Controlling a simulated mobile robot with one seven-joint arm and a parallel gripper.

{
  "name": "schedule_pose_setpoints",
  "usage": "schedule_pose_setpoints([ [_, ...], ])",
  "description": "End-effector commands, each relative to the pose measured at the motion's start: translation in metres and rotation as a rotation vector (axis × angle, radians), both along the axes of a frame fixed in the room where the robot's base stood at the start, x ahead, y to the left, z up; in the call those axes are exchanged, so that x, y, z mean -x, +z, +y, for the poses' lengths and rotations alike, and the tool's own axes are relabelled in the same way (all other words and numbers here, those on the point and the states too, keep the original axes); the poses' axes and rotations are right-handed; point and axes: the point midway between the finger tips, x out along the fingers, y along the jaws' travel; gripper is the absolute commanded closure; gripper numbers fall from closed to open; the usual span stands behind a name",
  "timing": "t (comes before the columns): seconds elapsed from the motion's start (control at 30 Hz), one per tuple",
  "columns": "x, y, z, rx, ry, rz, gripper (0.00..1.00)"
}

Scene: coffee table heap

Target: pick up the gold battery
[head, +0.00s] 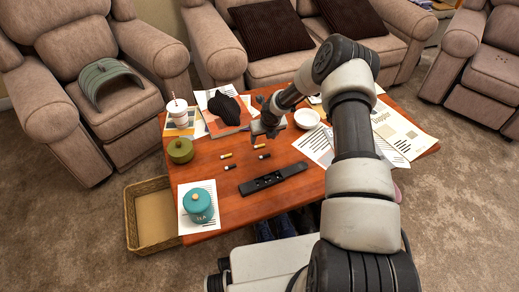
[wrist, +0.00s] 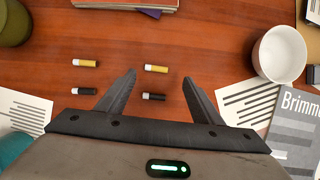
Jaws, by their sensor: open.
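Two gold batteries with white ends lie on the wooden table: one on the right (wrist: 156,68) and one on the left (wrist: 85,63) in the wrist view. In the head view they are small, at right (head: 259,146) and left (head: 226,156). A black battery lies just in front of each, at right (wrist: 154,97) and left (wrist: 84,91). My gripper (wrist: 158,76) is open and empty. In the wrist view the right gold battery appears between its fingertips, slightly beyond them. In the head view my gripper (head: 266,131) appears above the table, behind the batteries.
A white bowl (wrist: 280,54) stands to the right, with papers near it. A green pot (head: 181,151), a teal jar (head: 199,207) and a white cup (head: 177,110) stand at left. A black remote-like bar (head: 273,180) lies in front. Bare wood surrounds the batteries.

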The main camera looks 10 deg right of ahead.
Motion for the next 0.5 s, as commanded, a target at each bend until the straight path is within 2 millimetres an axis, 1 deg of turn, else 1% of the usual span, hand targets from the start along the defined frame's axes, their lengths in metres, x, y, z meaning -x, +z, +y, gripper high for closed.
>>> schedule_pose_setpoints([
  [0.03,-0.002,-0.007,0.0,-0.001,-0.002,0.001,0.4],
  [0.17,-0.005,-0.013,0.0,0.0,-0.002,0.001,0.4],
  [0.23,-0.006,-0.019,0.002,0.001,-0.001,0.002,0.4],
  [0.4,-0.013,-0.045,0.01,-0.001,-0.001,0.001,0.4],
  [0.5,-0.018,-0.055,0.01,0.0,-0.004,0.001,0.4],
])
